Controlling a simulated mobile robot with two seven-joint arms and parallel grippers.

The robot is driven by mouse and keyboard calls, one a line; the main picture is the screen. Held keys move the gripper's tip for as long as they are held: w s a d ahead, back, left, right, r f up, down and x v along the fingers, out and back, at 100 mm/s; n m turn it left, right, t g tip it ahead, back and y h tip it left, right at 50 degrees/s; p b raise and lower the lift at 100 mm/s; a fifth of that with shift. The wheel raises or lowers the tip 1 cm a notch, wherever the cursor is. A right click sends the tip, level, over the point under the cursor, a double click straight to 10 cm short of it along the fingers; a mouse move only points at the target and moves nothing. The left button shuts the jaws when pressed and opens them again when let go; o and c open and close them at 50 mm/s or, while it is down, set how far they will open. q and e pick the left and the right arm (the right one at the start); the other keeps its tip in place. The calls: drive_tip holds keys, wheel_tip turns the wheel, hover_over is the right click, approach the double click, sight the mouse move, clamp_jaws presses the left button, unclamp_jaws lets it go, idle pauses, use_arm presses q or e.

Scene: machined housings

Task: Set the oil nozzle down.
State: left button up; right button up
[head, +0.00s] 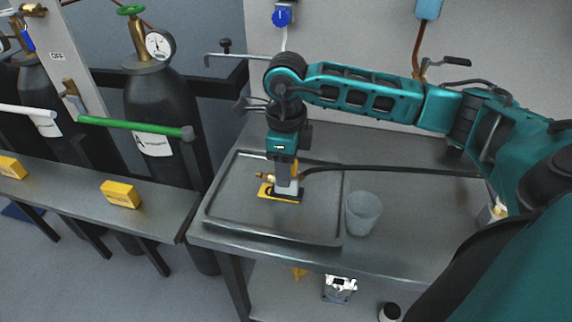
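My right gripper (287,188) reaches down over the metal tray (228,215) on the bench. It is shut on the oil nozzle, whose brass tip (264,176) sticks out to the left of the fingers. A dark hose (400,169) runs from the nozzle to the right across the bench. The fingers hide the nozzle's middle. A yellow and dark flat piece (268,192) lies in the tray just below the nozzle; I cannot tell whether they touch. My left gripper is not in view.
Gas cylinders (160,110) and a rail with yellow blocks (120,194) are at the left. A lower shelf holds small parts (340,288). The tray's left and front areas are clear.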

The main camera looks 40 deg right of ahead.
drive_tip(key=shift+o, duration=1)
wheel_tip(320, 180, up, 12)
drive_tip(key=shift+r, duration=0.2)
